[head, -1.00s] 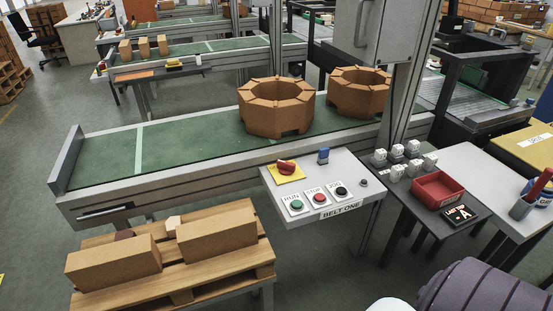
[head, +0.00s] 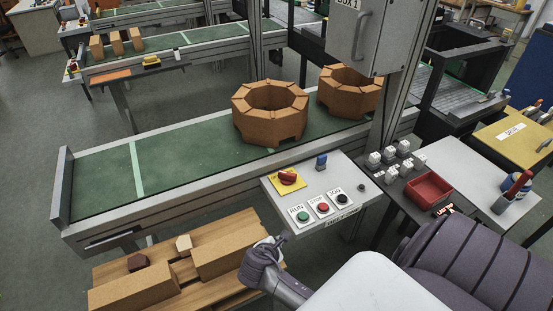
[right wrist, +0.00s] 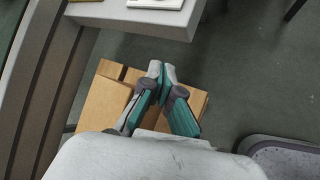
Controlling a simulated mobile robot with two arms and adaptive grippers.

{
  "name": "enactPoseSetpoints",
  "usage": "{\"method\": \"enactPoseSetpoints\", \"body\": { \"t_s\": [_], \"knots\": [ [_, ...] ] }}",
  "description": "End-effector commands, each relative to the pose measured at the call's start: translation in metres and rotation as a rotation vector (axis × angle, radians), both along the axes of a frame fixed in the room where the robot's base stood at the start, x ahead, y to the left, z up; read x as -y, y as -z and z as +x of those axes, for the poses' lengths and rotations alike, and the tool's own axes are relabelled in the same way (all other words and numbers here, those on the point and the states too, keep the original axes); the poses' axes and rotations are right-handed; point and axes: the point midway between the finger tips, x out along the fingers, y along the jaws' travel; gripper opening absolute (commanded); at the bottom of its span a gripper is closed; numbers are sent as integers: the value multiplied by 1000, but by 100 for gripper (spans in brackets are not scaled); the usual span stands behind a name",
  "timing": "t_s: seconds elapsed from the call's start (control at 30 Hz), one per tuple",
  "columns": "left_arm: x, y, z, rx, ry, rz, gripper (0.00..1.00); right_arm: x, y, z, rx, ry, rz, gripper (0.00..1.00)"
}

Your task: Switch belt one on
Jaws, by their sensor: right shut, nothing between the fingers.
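The belt one panel (head: 326,180) is a light grey box beside the conveyor in the head view. It has a green RUN button (head: 303,216), a red STOP button (head: 323,207) and a black JOG button (head: 342,199). A red rotary switch (head: 288,177) sits on a yellow plate, with a blue knob (head: 321,161) behind it. My right gripper (head: 284,238) is shut and empty, in front of the panel's near left corner, apart from the buttons. In the right wrist view its fingertips (right wrist: 161,68) are together, below the panel's edge (right wrist: 150,16). My left gripper is out of view.
The green conveyor belt (head: 185,160) carries two octagonal brick rings (head: 270,118). A wooden pallet (head: 215,290) with bricks lies under the gripper. A dark table (head: 400,210) with a red tray (head: 427,190) stands right of the panel.

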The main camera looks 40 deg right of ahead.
Motion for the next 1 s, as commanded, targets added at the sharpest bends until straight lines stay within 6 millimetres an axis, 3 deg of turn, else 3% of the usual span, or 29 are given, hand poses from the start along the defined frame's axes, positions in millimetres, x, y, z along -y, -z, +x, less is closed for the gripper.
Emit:
{"method": "enactPoseSetpoints", "body": {
  "t_s": [0.43,0.6,1.0],
  "knots": [
    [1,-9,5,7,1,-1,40,40,-46,93,-353,-384,-636,0],
    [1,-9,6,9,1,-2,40,43,-53,104,-412,-427,-721,0],
    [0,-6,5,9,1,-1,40,41,-50,103,-412,-429,-719,0]
  ]
}}
